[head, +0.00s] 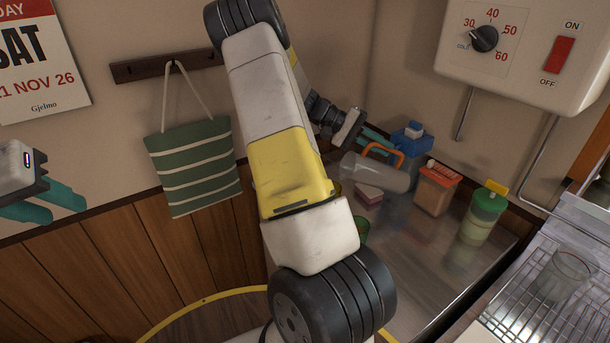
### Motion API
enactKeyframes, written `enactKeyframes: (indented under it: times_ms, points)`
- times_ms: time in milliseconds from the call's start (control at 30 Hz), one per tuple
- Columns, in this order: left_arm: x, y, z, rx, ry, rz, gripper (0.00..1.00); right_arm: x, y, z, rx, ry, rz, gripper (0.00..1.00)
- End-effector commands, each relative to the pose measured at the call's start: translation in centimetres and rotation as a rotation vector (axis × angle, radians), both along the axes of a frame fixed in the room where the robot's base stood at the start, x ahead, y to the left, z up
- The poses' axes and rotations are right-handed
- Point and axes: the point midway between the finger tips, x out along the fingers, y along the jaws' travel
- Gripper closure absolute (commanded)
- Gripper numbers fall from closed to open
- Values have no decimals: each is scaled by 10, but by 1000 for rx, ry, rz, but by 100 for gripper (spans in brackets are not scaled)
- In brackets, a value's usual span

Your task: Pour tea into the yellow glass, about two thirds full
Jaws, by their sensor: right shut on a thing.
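A clear pitcher (385,173) with an orange handle is tipped almost onto its side above the counter, its mouth end toward the left. My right gripper (378,141) is shut on the pitcher, at its orange handle. A sliver of yellow (336,187), likely the yellow glass, shows just below the pitcher's left end. My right arm hides most of it, so its fill level and any stream of tea cannot be seen. My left gripper (46,202) is at the far left, its teal fingers apart and empty, far from the counter objects.
A green cup (362,230) and a pink sponge (369,195) are near the pitcher. An orange-lidded container (435,192), a green-lidded jar (480,218) and a blue bottle (410,140) stand to the right. A clear glass (564,273) is in the wire rack. The front counter is clear.

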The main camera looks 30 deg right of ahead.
Motion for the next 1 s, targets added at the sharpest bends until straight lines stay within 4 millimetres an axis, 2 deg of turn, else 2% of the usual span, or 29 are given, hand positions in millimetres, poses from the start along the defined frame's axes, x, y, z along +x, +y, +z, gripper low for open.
enactKeyframes:
  times_ms: [1000]
  points:
    - [0, 0, 0, 0, 0, 0, 64, 2, 5, 7, -58, 18, 1, 100]
